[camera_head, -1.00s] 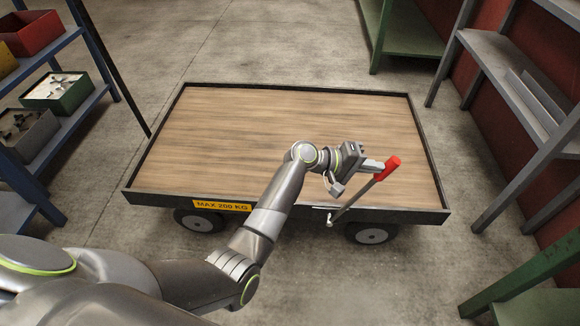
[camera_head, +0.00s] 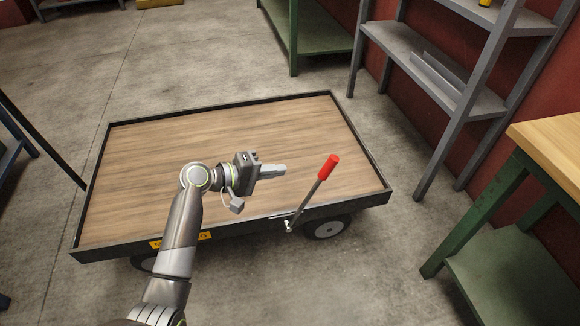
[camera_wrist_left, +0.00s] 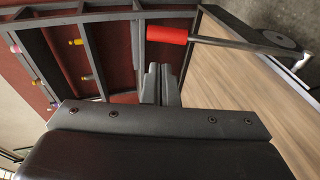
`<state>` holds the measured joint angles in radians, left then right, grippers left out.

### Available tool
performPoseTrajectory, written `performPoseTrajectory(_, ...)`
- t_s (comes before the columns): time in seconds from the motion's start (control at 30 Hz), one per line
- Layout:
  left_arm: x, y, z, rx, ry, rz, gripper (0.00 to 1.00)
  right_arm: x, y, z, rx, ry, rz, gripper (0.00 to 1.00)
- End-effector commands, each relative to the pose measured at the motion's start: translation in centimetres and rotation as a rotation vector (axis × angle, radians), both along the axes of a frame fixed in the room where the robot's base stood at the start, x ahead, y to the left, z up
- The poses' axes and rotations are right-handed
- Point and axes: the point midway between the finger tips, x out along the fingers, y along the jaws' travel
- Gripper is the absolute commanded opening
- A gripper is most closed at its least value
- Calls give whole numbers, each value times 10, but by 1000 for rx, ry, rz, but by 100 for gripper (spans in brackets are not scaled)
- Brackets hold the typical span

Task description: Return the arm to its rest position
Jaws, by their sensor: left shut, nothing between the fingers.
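My left gripper (camera_head: 277,170) is shut and empty above the near right part of the cart's wooden deck. Its closed fingers also show in the left wrist view (camera_wrist_left: 161,84). The lever with a red grip (camera_head: 328,166) rises from the cart's front edge, to the right of the fingertips and apart from them. The red grip also shows in the left wrist view (camera_wrist_left: 167,35), just beyond the fingers. My right gripper is not in view.
The flat cart (camera_head: 150,150) has an empty wooden deck with a dark rim. A grey shelf (camera_head: 425,65) stands at the right. A green bench with a wooden top (camera_head: 550,145) is at the near right. Open concrete floor lies around the cart.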

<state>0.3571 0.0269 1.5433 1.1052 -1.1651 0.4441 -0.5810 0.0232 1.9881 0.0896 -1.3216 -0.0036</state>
Motion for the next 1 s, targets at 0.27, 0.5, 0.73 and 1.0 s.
performPoseTrajectory(0.27,-6,10,5,-1,0,-1,0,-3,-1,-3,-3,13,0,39)
performPoseTrajectory(0.5,-5,10,5,-1,0,0,0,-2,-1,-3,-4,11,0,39)
performPoseTrajectory(0.73,-8,12,1,9,3,2,0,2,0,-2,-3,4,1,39)
performPoseTrajectory(1.0,-75,55,-100,284,47,43,0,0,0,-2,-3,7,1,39)
